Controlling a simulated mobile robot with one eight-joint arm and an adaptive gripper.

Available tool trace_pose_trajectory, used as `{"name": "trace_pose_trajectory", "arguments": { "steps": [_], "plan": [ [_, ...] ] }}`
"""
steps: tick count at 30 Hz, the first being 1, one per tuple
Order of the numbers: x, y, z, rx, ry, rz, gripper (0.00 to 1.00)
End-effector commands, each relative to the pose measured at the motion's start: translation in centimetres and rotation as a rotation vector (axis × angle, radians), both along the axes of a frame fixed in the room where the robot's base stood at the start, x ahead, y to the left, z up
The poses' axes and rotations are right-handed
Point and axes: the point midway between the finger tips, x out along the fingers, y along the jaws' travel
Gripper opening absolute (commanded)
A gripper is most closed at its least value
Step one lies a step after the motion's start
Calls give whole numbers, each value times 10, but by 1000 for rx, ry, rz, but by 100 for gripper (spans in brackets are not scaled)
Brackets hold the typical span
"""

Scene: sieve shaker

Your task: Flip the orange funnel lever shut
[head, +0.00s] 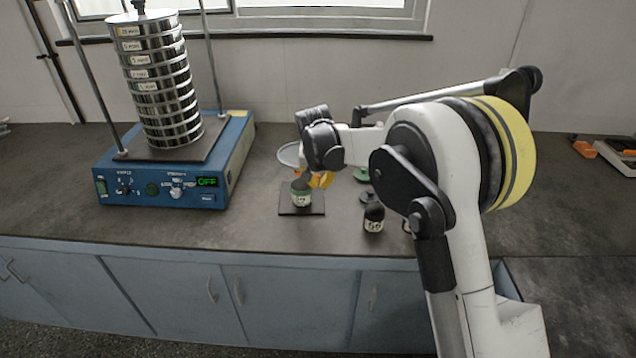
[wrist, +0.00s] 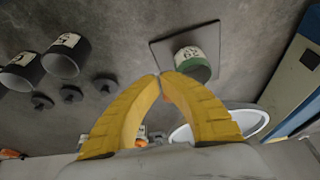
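The funnel shows as a pale round rim (wrist: 262,122) at the right of the wrist view, partly hidden by my right finger; its rim also shows in the head view (head: 288,155), left of my wrist. In the head view my gripper (head: 321,180) is low over the bench, beside a green and white jar (head: 301,195).
The jar stands on a dark square plate (head: 312,211). Dark labelled jars (head: 374,218) stand to its right, with loose caps (wrist: 70,93) near them. The blue sieve shaker (head: 160,190) with its sieve stack is at the left.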

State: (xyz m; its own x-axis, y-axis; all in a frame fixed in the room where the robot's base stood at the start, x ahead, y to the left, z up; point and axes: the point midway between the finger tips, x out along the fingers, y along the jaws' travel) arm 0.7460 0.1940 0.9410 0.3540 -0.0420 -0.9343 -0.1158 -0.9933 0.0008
Motion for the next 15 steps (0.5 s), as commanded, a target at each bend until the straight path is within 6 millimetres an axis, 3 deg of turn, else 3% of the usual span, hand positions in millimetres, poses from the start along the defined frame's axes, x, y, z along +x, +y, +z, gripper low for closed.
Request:
{"name": "trace_pose_trajectory", "arguments": {
  "steps": [15],
  "plan": [
    [7,-7,0,1,-1,103,0]
  ]
}}
